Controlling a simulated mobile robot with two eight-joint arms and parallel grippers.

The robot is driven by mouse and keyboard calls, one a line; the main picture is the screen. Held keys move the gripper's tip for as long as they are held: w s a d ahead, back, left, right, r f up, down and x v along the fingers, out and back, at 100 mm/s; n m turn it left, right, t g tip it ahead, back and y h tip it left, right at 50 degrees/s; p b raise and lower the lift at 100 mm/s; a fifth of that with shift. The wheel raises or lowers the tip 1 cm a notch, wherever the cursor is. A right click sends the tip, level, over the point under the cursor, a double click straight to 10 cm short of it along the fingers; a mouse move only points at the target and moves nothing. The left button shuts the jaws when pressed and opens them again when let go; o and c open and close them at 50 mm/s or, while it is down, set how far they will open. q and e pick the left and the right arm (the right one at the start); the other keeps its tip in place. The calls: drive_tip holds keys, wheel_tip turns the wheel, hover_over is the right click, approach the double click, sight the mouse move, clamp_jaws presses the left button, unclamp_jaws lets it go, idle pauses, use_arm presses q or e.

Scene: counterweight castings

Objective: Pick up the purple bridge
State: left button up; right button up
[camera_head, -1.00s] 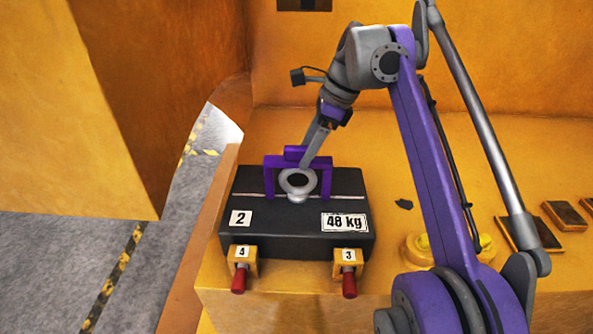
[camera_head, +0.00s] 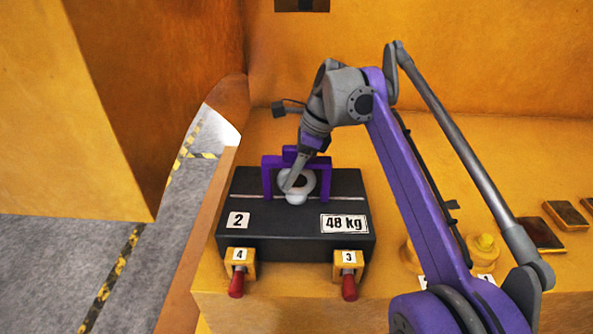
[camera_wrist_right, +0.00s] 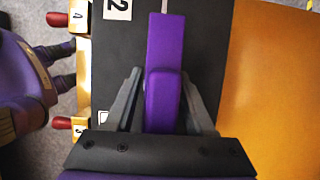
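The purple bridge (camera_head: 268,176) stands across the top of the black 48 kg casting (camera_head: 275,224), with a raised block on its middle. Gaps show between the block and each finger. My left gripper is not seen.
Two red-handled yellow clamps, labelled 4 (camera_head: 238,265) and 3 (camera_head: 348,267), sit at the casting's front edge. Yellow weights (camera_head: 485,246) and gold-edged dark plates (camera_head: 566,215) lie to the right. An orange wall stands behind; the ledge ends left of the casting.

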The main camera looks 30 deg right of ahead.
sight(291, 147)
clamp_jaws()
drive_tip(key=shift+r, duration=0.1)
wheel_tip(291, 147, up, 10)
drive_tip(key=p, duration=0.2)
drive_tip(key=shift+p, duration=0.35)
idle(0.4)
drive_tip(key=shift+r+p, duration=0.4)
drive_tip(key=shift+p, duration=0.2)
